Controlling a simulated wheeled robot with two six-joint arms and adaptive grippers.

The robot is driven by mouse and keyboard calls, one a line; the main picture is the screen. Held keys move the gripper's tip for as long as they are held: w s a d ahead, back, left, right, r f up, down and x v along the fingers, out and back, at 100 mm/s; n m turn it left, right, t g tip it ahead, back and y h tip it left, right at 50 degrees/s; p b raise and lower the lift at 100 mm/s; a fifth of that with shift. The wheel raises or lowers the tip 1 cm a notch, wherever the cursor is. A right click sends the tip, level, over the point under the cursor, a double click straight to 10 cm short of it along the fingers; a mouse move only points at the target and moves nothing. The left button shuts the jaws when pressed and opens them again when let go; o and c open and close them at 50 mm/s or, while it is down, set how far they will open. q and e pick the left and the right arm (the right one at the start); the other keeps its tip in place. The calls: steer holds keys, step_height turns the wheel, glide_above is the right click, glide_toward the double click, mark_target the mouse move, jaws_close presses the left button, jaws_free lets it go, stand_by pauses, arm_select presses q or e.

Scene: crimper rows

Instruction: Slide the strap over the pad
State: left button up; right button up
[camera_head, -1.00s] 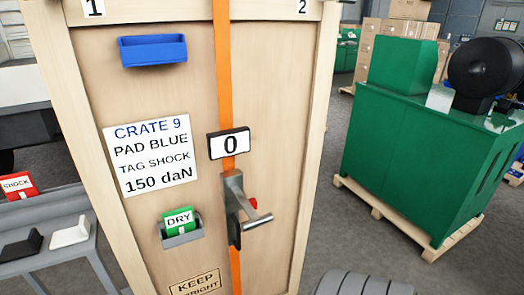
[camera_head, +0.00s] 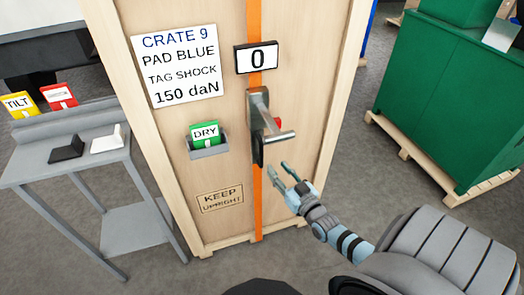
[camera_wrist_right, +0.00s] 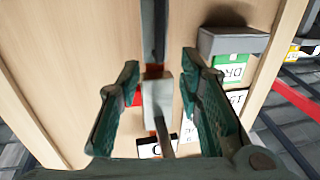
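The orange strap (camera_head: 257,212) runs vertically down the front of the wooden crate (camera_head: 222,100). A grey metal tensioner (camera_head: 258,125) with a side handle and a red part sits on the strap, under a display (camera_head: 257,58) reading 0. No blue pad shows now. A black pad-like block (camera_head: 67,149) and a white one (camera_head: 107,140) lie on the side table. My right gripper (camera_head: 288,178) is open and empty, below and right of the tensioner handle. In the right wrist view its fingers (camera_wrist_right: 160,68) are spread, with the tensioner handle (camera_wrist_right: 158,100) showing between them; contact is unclear.
A sign (camera_head: 176,65) reads CRATE 9, PAD BLUE, TAG SHOCK, 150 daN. A green DRY tag (camera_head: 205,134) sits in a grey holder on the crate. Yellow TILT (camera_head: 19,103) and red (camera_head: 60,96) tags stand on the grey table (camera_head: 30,170).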

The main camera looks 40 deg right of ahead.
mark_target(262, 151)
steer(key=w+b, duration=0.1)
steer(key=w, duration=0.2)
steer(key=w+d+b, duration=0.1)
steer(key=w+b, duration=0.1)
steer(key=w, duration=0.2)
steer(key=w+f+b, duration=0.1)
steer(key=w, duration=0.2)
steer(key=shift+w+d+b, duration=0.3)
steer(key=shift+w+b, duration=0.1)
steer(key=shift+w+r, duration=0.2)
steer(key=shift+w, duration=0.25)
jaws_close()
